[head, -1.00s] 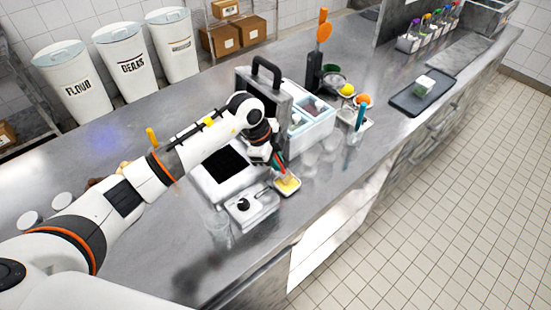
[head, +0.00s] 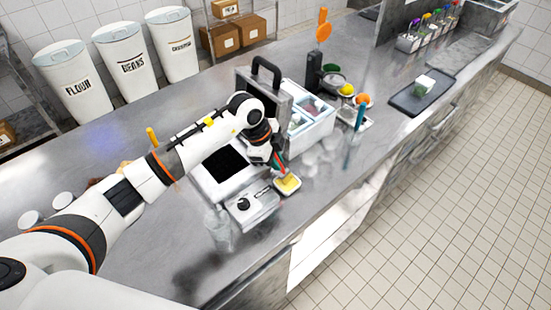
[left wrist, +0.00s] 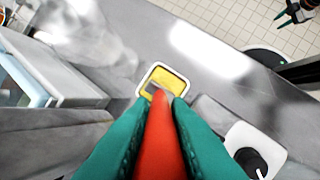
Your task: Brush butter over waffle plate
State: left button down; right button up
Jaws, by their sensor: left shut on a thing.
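My left gripper (head: 277,163) is shut on a brush with a red handle (left wrist: 160,125); its teal fingers press on both sides of the handle in the left wrist view. The brush points down into a small white dish of yellow butter (head: 288,186), also seen in the left wrist view (left wrist: 180,82). The brush tip overlaps the butter; whether it touches is hard to tell. The waffle iron stands with its lid (head: 262,92) up and its dark waffle plate (head: 222,163) bare, left of the dish. A dark gripper, probably my right one (left wrist: 292,14), shows at the left wrist view's top right corner.
The iron's knob box (head: 250,206) is in front of the plate. Clear glasses (head: 220,225) stand beside it. A topping bin (head: 310,130) and a holder with a teal-handled tool (head: 360,118) are to the right. The steel counter's front edge runs close by.

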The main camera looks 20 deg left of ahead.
pick_arm(q)
jog(key=shift+r+p, duration=3)
jog(key=shift+r, duration=0.55)
jog(key=shift+f, duration=0.1)
